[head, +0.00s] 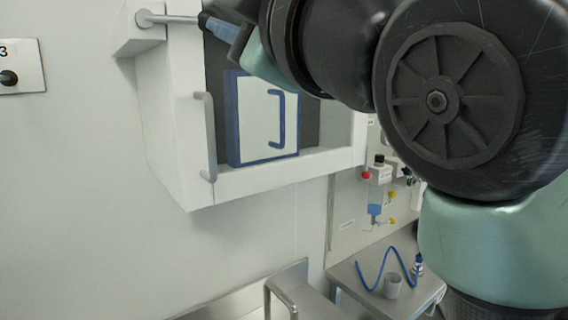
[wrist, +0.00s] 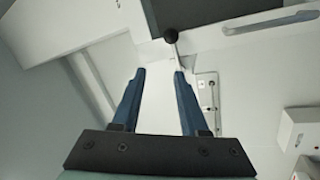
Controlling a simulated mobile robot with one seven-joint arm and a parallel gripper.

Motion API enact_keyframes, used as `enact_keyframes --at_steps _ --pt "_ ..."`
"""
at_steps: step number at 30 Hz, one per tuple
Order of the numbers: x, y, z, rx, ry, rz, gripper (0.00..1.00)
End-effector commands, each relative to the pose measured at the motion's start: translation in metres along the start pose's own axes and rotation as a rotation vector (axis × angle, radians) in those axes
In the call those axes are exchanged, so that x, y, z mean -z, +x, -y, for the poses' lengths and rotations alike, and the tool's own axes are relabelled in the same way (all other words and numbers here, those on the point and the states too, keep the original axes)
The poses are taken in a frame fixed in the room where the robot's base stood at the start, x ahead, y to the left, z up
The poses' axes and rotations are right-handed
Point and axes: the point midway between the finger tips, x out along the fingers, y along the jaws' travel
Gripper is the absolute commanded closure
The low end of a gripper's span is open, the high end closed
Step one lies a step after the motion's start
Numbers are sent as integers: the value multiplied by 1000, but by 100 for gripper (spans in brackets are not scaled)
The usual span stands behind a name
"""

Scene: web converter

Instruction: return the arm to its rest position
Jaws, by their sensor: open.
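My arm (head: 330,45) reaches across the upper right of the head view. My gripper (head: 207,20) is at the upper middle, by the end of a grey lever rod (head: 178,19) on the white cabinet. In the wrist view my gripper (wrist: 158,72) has its two blue fingers apart, with nothing held between them. A dark ball knob (wrist: 170,36) on a thin rod shows just past the fingertips, near the right one. I cannot tell whether the rod touches that finger.
The white cabinet (head: 168,130) has an open front with a grey handle. A blue-framed panel (head: 262,120) stands inside. The wall at left is mostly clear.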

Motion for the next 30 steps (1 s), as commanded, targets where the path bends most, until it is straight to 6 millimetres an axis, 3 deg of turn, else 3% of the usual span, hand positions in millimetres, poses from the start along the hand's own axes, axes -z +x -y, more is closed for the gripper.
enact_keyframes --at_steps 1,6,15,20,30 --pt "-5 -8 21 -80 120 -15 56" --pt "-17 -46 45 -356 471 -61 56" --pt "-28 -118 79 -650 797 -162 56" --pt "-27 -130 81 -690 831 -184 56" --pt "-27 -130 80 -691 832 -184 56"
